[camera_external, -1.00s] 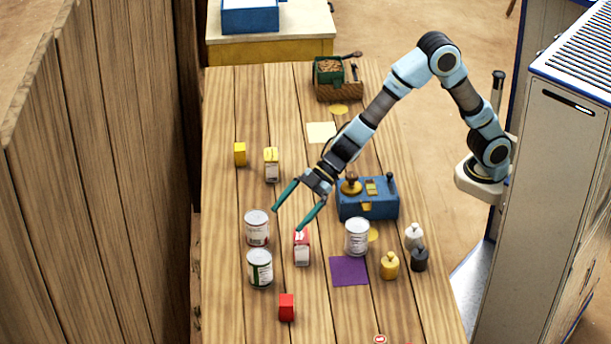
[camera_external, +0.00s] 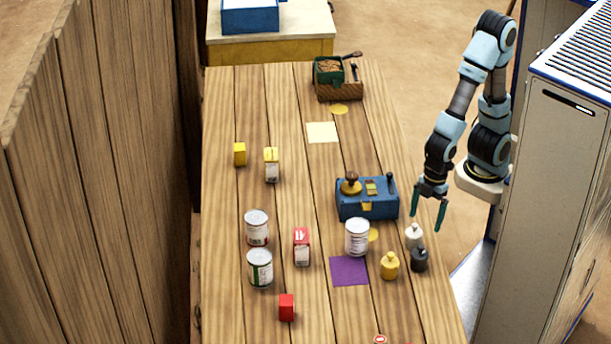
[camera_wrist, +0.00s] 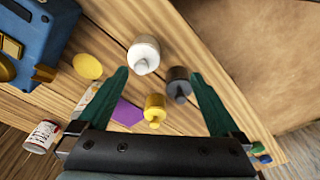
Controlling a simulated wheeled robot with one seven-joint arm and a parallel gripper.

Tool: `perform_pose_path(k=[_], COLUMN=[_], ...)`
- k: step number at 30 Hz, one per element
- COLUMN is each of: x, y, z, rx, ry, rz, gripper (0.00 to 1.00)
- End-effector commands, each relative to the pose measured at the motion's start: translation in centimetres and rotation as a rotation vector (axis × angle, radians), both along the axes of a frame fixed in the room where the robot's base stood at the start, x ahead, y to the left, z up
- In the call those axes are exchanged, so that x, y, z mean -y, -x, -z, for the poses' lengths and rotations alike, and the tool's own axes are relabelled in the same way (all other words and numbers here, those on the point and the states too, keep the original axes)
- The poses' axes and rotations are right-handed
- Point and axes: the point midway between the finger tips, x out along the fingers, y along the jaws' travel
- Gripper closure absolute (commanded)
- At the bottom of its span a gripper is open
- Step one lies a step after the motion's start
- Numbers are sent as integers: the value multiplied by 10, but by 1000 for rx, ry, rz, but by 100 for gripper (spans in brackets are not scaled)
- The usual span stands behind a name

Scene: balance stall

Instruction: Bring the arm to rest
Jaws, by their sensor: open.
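My gripper (camera_external: 428,208) is open and empty in the external view, with its two green fingers pointing down near the table's right edge. The gripper is above the white weight (camera_external: 414,236) and the black weight (camera_external: 419,260). In the wrist view the open fingers (camera_wrist: 163,88) frame the white weight (camera_wrist: 144,54), the black weight (camera_wrist: 178,84) and the yellow weight (camera_wrist: 155,108), with nothing held between them.
The blue balance box (camera_external: 368,204) stands left of my gripper, with a can (camera_external: 357,237) and a purple square (camera_external: 349,271) in front of it. More cans, cartons and small blocks stand further left. The table's far middle is mostly clear.

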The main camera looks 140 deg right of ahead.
Motion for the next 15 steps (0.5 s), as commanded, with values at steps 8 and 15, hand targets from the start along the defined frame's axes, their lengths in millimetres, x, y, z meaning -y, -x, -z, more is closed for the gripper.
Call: perform_pose_path(k=[8, 15], x=[0, 0], y=[-1, -1], z=[-60, -137], rx=[1, 2], ry=[0, 1], rz=[1, 1], gripper=[0, 0])
